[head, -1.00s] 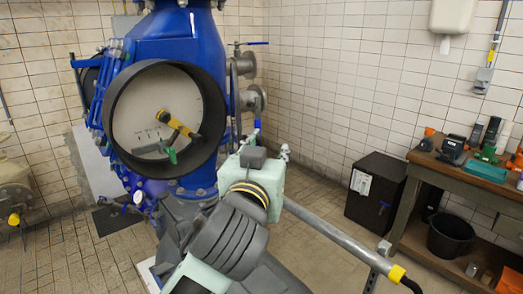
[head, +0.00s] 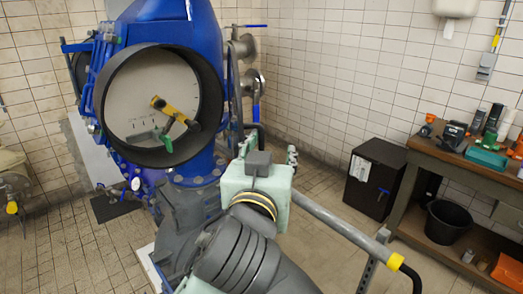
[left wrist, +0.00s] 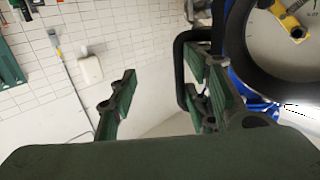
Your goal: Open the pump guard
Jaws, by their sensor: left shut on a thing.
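The pump (head: 190,30) is a big blue housing with a round black ring (head: 215,100) around a pale disc; I cannot tell which part is the guard. A yellow handle (head: 172,110) and a green piece (head: 166,136) sit on the disc. My left gripper (head: 268,150) is right of the ring, mostly hidden behind its mint wrist. In the left wrist view, its green-padded fingers (left wrist: 160,95) look well apart. A black bent bar (left wrist: 181,65) runs by the right finger, beside the ring; the gripper is shut on it, though the contact is unclear. My right gripper is out of view.
A grey rail (head: 340,228) with a yellow-and-black end crosses right of my arm. A black cabinet (head: 372,180) and a workbench (head: 460,160) with tools stand at the right; a black bucket (head: 449,222) is under the bench. Tiled floor is clear between.

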